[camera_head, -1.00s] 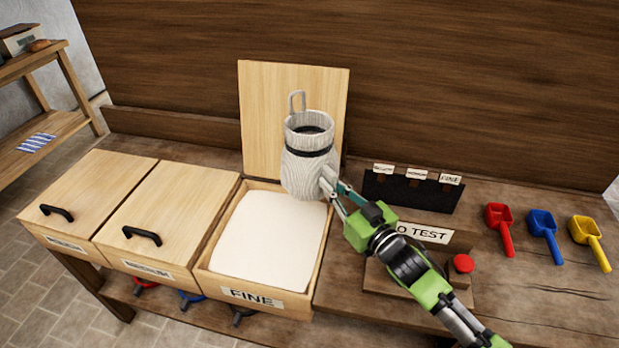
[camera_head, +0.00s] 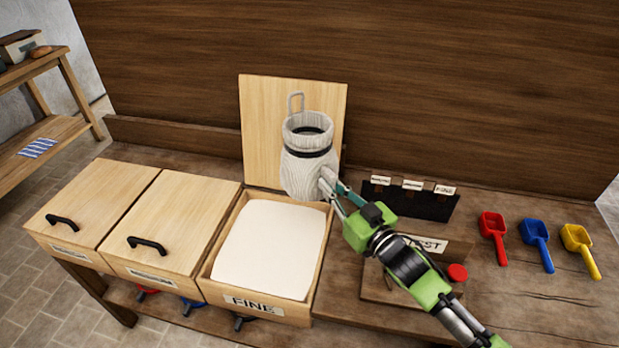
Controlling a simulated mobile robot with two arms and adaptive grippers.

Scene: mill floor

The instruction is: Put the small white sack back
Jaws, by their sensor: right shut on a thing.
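The small white sack (camera_head: 308,172) is pale cloth with a dark band round its neck, an open top and a wire loop standing at the back. My right gripper (camera_head: 328,186) is shut on the sack's lower right side. The sack is upright and appears held above the back right part of the open FINE bin, in front of its raised lid. My left gripper is not in view.
The FINE bin (camera_head: 254,302) holds white flour; its lid (camera_head: 262,125) stands up behind. Two closed bins (camera_head: 175,222) are to its left. A TEST stand with a red button (camera_head: 457,273) and red, blue and yellow scoops (camera_head: 536,240) are right. A shelf (camera_head: 45,140) stands far left.

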